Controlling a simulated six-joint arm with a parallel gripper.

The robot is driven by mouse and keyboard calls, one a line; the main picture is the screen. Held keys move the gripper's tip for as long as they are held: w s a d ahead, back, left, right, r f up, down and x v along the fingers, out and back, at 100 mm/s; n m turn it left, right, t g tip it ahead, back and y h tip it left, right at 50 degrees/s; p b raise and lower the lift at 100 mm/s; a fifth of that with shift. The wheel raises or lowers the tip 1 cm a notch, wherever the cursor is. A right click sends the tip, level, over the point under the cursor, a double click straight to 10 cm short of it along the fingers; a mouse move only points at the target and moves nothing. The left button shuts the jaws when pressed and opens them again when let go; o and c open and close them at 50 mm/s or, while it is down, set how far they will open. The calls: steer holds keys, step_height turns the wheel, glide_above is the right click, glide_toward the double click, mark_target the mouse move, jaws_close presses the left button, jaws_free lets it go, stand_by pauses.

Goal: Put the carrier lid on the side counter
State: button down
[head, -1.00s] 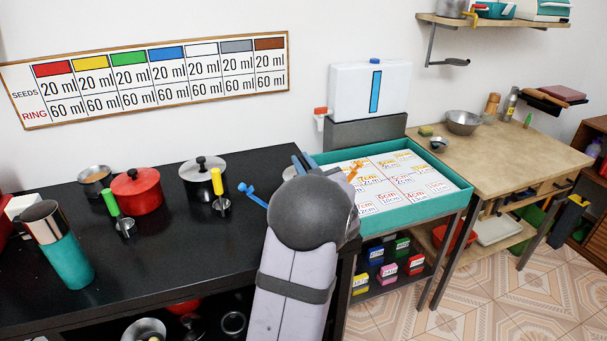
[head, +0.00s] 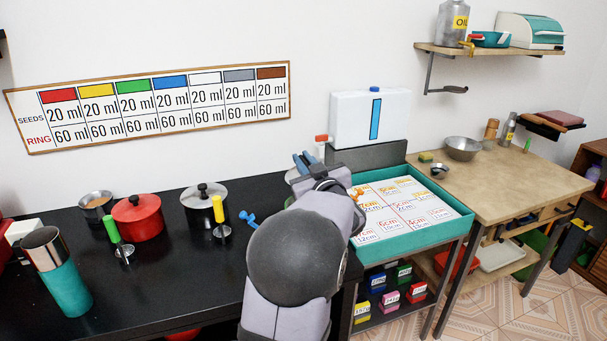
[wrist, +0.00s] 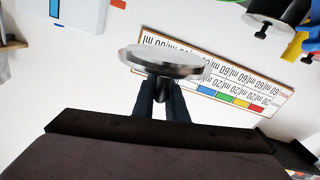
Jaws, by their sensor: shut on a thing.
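The carrier lid (wrist: 160,60) is a round, shiny metal disc with a dark knob. In the wrist view my gripper (wrist: 161,100) is shut on the knob, with the disc beyond the fingertips. In the head view my gripper (head: 303,163) is above the right end of the black counter, beside the teal tray. The lid's edge (head: 292,175) shows only in part there, mostly hidden by my wrist. A light wooden counter (head: 520,178) stands at the right; I cannot tell from its look alone whether it is the side counter.
The teal tray (head: 466,214) with printed cards lies between the counters. A white dispenser (head: 350,118) stands behind it. The wooden counter has a steel bowl (head: 463,148) and bottles at the back; its front is clear.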

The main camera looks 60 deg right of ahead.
steer(key=shift+r, duration=0.55)
